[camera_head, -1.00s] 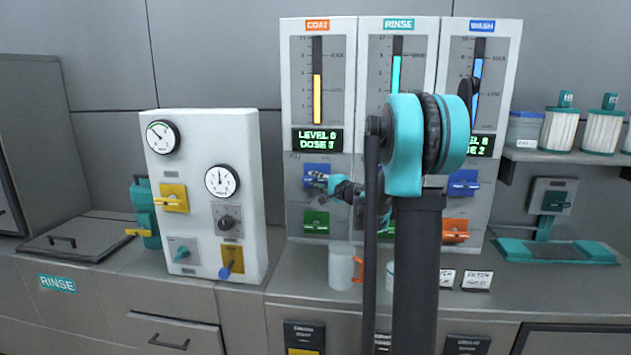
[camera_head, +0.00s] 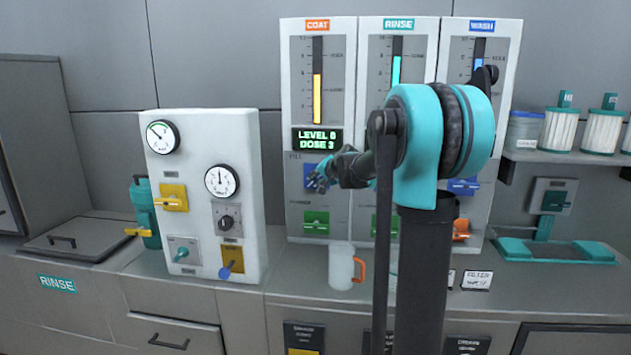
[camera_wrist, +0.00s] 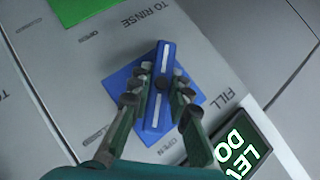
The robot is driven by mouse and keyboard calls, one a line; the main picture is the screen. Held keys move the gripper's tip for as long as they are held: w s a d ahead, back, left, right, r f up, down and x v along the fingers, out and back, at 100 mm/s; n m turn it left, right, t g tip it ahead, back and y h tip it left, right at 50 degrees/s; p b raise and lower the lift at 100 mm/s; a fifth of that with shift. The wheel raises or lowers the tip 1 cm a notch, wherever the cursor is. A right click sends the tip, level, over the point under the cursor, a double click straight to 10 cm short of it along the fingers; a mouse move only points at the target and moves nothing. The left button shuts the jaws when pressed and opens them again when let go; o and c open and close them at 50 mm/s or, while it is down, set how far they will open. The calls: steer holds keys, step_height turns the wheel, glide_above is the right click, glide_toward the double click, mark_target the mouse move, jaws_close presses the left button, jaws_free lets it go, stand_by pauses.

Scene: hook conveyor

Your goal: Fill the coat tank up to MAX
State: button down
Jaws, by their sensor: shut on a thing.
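The coat tank gauge (camera_head: 317,80) is on the left column of the dispenser panel. Its yellow bar ends around mid-scale, between two side marks too small to read. The display (camera_head: 316,139) below reads LEVEL 0, DOSE 3. My gripper (camera_head: 318,181) is at the coat column's blue fill valve, covering much of it in the head view. In the wrist view, my gripper (camera_wrist: 163,88) is shut on the blue fill handle (camera_wrist: 158,108), one finger set on each side. The handle's lower end is near an OPEN label. A FILL label is to its right.
A green valve (camera_head: 316,222) is below the blue one. The rinse gauge (camera_head: 397,75) and wash gauge (camera_head: 480,55) are to the right, partly behind my arm. A white mug (camera_head: 341,266) with an orange handle stands on the counter below. A gauge box (camera_head: 205,198) is at left.

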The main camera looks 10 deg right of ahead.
steer(key=shift+n+h, duration=0.3)
steer(key=shift+h, duration=0.1)
stand_by(0.3)
steer(key=c, duration=1.4)
jaws_free()
steer(key=v, duration=1.2)
steer(key=shift+r, duration=0.2)
steer(key=shift+w, duration=0.15)
